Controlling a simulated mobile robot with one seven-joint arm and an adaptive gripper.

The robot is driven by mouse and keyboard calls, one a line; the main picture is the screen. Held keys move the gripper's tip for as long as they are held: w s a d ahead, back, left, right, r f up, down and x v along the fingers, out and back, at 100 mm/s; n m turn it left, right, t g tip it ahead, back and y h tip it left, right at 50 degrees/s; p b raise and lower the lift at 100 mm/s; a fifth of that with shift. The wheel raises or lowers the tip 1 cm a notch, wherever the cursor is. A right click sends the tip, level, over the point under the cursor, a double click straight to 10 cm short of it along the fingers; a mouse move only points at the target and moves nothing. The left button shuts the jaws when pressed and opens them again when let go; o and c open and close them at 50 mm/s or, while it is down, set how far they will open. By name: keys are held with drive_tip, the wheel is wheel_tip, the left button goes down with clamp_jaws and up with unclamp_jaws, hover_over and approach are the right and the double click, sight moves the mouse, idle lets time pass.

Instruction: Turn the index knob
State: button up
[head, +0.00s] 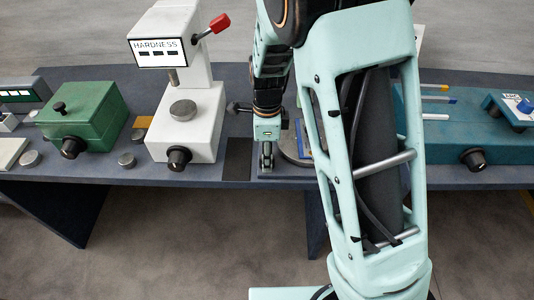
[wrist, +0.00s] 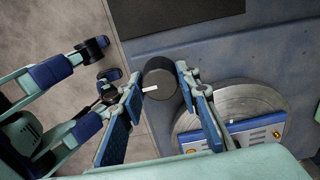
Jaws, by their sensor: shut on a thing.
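The index knob (wrist: 161,80) is a dark round knob with a white pointer mark. In the wrist view it sits at the front edge of the bench fixture, between the two fingertips of my gripper (wrist: 159,84). The blue-padded fingers are closed on its sides. The white mark points to the left in that view. In the head view my gripper (head: 267,157) reaches down at the bench's front edge, and I cannot make out the knob there. Beside it is a round grey plate (wrist: 258,104) with a blue and silver bar across it, partly hidden by my arm in the head view.
A white hardness tester (head: 188,105) with a red-tipped lever and its own black knob (head: 179,158) stands to the left. A green box (head: 88,115) is further left. A teal machine (head: 455,125) with another black knob (head: 474,158) is to the right. A dark flat pad (head: 238,158) lies near my gripper.

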drive_tip(key=shift+m, duration=0.3)
drive_tip(key=o, duration=1.2)
drive_tip(key=shift+c, duration=0.2)
wheel_tip(320, 180, up, 12)
